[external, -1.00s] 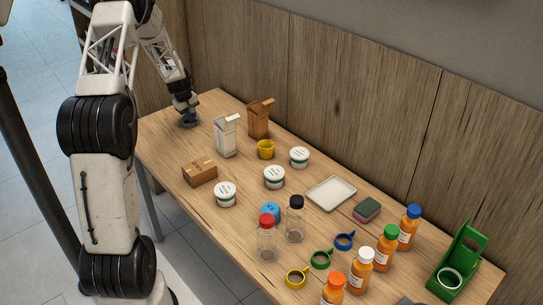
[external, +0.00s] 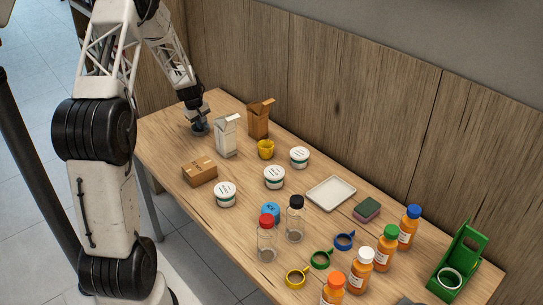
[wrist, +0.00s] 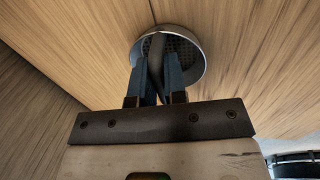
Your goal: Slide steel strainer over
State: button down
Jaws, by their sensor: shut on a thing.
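The steel strainer (wrist: 187,48) is a round metal bowl with a dark mesh inside, seen in the wrist view at the top middle. It sits on the wooden table. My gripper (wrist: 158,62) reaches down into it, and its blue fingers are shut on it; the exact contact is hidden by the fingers. In the external view my gripper (external: 199,124) is low at the far left end of the table, left of the white carton (external: 227,136). The strainer (external: 201,132) shows there only as a small dark shape under the fingers.
A brown carton (external: 259,119), a yellow cup (external: 265,149) and a cardboard box (external: 200,172) stand near the white carton. White tubs, bottles, coloured rings, a tray (external: 331,193) and a green stand (external: 459,265) fill the rest. A wooden wall runs behind the table.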

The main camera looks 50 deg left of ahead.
jog(key=shift+d, duration=1.85)
jog(key=c, duration=1.1)
grip_release()
jog(key=shift+r, duration=0.1)
notch_tip(320, 180, up, 7)
jog(key=s, duration=0.1)
jog(key=shift+s+r, duration=0.2)
jog(key=shift+s, duration=0.05)
